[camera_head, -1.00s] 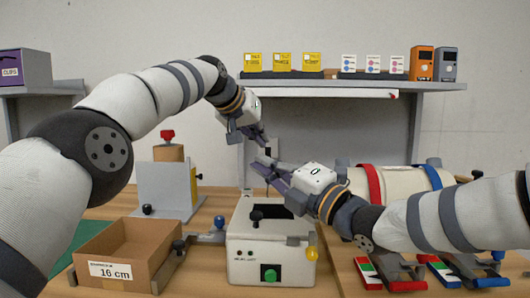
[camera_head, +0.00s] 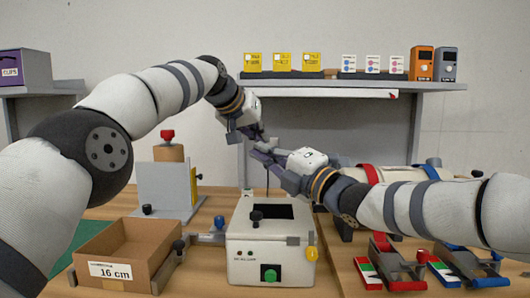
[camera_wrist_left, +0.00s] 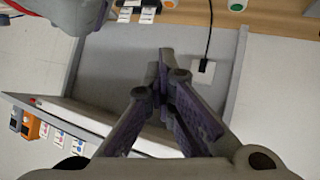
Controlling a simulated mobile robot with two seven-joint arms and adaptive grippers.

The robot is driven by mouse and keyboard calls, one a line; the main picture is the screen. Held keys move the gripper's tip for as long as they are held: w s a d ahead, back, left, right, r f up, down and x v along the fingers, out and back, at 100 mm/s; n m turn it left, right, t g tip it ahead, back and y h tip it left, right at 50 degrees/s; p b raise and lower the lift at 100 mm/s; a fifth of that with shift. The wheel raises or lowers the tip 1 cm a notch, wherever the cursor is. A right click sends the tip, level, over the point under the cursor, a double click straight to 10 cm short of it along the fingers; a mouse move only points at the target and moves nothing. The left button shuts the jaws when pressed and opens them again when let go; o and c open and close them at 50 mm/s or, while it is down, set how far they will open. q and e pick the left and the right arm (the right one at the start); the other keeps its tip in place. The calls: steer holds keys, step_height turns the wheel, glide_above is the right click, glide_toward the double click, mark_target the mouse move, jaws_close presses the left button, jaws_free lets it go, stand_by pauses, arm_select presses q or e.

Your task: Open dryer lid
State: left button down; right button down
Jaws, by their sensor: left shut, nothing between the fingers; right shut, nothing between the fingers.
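A white box-shaped machine (camera_head: 245,250), which looks like the dryer, stands at the front middle of the bench. It has a green button (camera_head: 270,274), a dark rectangle (camera_head: 279,211) on top, a black knob (camera_head: 257,216) and a yellow tag at its right. I cannot tell whether its lid is open. My left gripper (camera_head: 262,138) is shut and empty above and behind the machine; its shut fingers also show in the left wrist view (camera_wrist_left: 165,75). My right gripper (camera_head: 258,153) is shut and empty just below it, above the machine. Neither touches the machine.
An open cardboard box (camera_head: 133,282) marked 16 cm stands left of the machine. A grey stand (camera_head: 162,187) is behind it. Red and blue clamp-like tools (camera_head: 392,268) lie at right, before a banded cylinder. A shelf (camera_head: 430,86) with small boxes spans the back.

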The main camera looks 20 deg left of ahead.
arm_select(q)
steer(key=c, duration=2.4)
jaws_free()
steer(key=c, duration=1.5)
jaws_free()
steer(key=shift+o, duration=0.2)
